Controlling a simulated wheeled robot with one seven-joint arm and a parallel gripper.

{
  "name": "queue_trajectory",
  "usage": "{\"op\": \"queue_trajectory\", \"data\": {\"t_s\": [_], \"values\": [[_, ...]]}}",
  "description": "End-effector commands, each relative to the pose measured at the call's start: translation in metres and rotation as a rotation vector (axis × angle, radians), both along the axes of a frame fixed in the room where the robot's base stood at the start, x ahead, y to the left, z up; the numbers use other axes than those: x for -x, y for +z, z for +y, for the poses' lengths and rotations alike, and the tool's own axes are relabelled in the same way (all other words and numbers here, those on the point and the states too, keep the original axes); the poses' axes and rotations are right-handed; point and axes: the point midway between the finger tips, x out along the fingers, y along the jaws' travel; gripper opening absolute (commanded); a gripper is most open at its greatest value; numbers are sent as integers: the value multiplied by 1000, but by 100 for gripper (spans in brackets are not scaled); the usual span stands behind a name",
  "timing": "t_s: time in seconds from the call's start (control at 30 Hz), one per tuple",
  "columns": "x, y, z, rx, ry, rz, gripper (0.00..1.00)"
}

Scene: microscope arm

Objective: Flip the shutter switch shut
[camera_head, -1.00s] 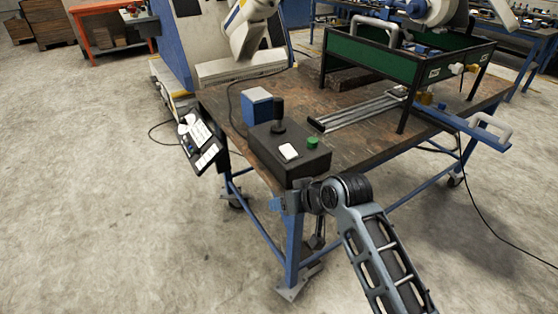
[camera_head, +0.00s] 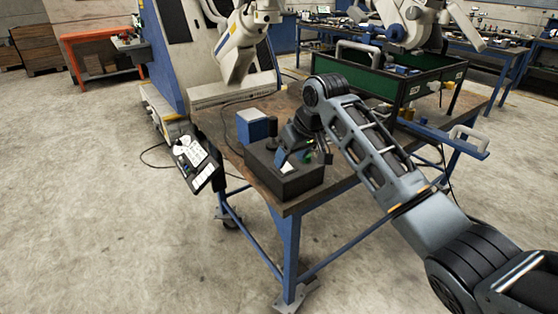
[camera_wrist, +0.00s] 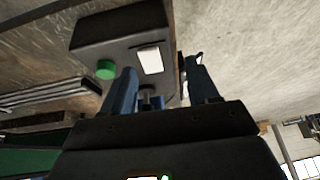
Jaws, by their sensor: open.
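A black control box (camera_head: 284,188) sits on the near corner of the worn table. Its white switch (camera_head: 287,168) shows just below my gripper (camera_head: 290,153) in the head view. In the wrist view the white switch (camera_wrist: 150,60) lies between the two blue fingers of my gripper (camera_wrist: 161,66), which are spread apart and hold nothing. I cannot tell whether the fingers touch the switch or the box (camera_wrist: 120,30). A green button (camera_wrist: 105,69) is beside the left finger.
A blue and white cube (camera_head: 254,127) stands behind the box on the table (camera_head: 222,133). A green-sided crate frame (camera_head: 370,75) stands to the right. A tilted panel (camera_head: 198,163) hangs off the left edge. A white robot arm (camera_head: 240,45) stands behind.

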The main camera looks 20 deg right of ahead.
Motion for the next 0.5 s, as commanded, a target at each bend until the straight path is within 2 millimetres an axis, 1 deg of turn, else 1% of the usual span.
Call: {"op": "queue_trajectory", "data": {"t_s": [0.03, 0.1, 0.17, 0.23, 0.37, 0.5], "values": [[-4, 10, -8, 16, -2, 8, 60], [-6, 18, -15, 34, -4, 24, 60], [-8, 22, -18, 43, -5, 31, 60], [-9, 22, -20, 47, -5, 37, 60], [-13, 11, -19, 49, -5, 41, 60], [-21, -9, -16, 49, -5, 41, 60]]}}
